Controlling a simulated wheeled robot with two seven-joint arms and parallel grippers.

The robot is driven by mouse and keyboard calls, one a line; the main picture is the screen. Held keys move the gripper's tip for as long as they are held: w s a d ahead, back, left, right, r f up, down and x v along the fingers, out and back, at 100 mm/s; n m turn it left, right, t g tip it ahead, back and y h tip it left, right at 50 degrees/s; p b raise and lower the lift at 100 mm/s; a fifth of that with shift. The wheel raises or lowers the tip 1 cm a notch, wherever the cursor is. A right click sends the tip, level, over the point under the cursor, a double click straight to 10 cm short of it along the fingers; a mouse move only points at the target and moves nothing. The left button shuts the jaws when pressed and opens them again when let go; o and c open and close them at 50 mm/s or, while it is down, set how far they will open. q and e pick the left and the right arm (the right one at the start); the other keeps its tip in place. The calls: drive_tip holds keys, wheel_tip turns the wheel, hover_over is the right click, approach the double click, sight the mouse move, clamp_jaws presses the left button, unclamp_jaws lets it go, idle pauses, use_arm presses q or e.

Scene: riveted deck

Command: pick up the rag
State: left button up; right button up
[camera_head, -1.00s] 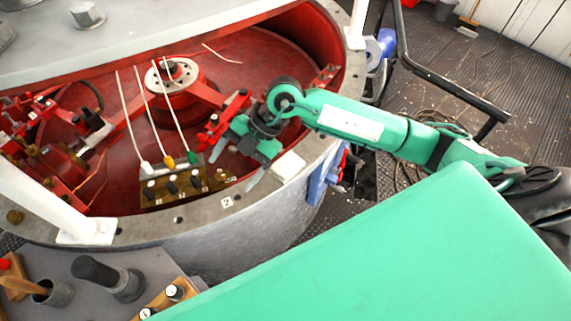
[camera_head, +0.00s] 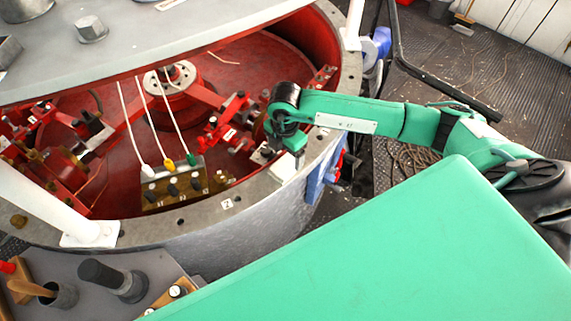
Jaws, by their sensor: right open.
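A small pale, folded-looking pad, which looks like the rag (camera_head: 284,169), lies on the grey metal rim (camera_head: 243,194) of the round red housing. My right gripper (camera_head: 282,157) points down just above the pad, at its far side. Its jaws are apart and partly cover the pad. I cannot tell whether a fingertip touches it. My left gripper is not in view.
Inside the red housing (camera_head: 230,75) stands a terminal block (camera_head: 175,187) with white, yellow and green plugs on pale leads. A white post (camera_head: 88,232) rises from the near rim.

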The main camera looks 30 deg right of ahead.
sight(286, 165)
wheel_tip(286, 165, down, 5)
drive_tip(key=p, duration=0.2)
drive_tip(key=shift+w+d+p, duration=0.1)
drive_tip(key=shift+p, duration=0.25)
drive_tip(key=shift+f, duration=0.3)
drive_tip(key=c, duration=1.1)
drive_tip(key=shift+r+b, duration=0.3)
drive_tip(key=shift+r, duration=0.25)
wheel_tip(286, 165, up, 9)
drive_tip(key=b, duration=0.2)
drive_tip(key=shift+b, duration=0.35)
drive_tip(key=o, duration=0.5)
drive_tip(key=c, duration=0.4)
